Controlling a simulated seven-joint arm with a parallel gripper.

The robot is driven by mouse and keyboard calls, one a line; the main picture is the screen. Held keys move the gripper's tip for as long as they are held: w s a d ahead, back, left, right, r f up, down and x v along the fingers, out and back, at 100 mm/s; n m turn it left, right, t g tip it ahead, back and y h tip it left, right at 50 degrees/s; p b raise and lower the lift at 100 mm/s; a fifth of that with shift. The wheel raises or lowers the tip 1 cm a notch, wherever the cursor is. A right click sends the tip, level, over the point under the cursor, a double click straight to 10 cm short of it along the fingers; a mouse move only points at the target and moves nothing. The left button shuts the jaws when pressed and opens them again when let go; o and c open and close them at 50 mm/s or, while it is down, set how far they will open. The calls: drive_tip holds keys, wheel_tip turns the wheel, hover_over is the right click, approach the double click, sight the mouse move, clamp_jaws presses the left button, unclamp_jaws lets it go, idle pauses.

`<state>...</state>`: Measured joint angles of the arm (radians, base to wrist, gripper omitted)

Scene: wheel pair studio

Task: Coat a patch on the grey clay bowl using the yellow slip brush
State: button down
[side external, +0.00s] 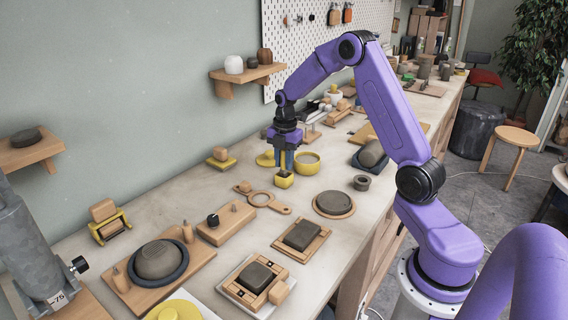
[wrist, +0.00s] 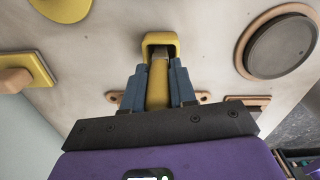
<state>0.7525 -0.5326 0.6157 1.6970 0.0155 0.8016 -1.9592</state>
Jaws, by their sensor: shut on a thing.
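The yellow slip brush (wrist: 157,85) stands between the blue fingers of my gripper (wrist: 156,88), which are shut on its yellow handle. A small square yellow holder (wrist: 160,39) shows at the brush's far end; it also shows in the side view (side external: 284,181), right under my fingertips. I cannot tell whether the brush touches it. My gripper (side external: 283,168) points down over the middle of the bench in the side view. What looks like the grey clay bowl (side external: 158,259), a dome shape, sits in a dark blue ring on a wooden board at the front left, well apart from my gripper.
A yellow bowl (side external: 307,165) stands just right of the gripper. A wooden ring tool (side external: 261,199), a round grey disc on a wooden plate (side external: 334,203) and a grey block on a board (side external: 302,235) lie nearer the front. Upright wooden pegs (side external: 187,233) flank the dome.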

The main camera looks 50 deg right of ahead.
drive_tip(key=shift+r, duration=2.45)
drive_tip(key=s+d+r, duration=0.1)
drive_tip(key=d+r, duration=0.3)
drive_tip(key=d, duration=0.8)
drive_tip(key=shift+f, duration=3)
drive_tip(key=shift+f, duration=0.55)
drive_tip(key=shift+r, duration=0.1)
wheel_tip(320, 180, up, 7)
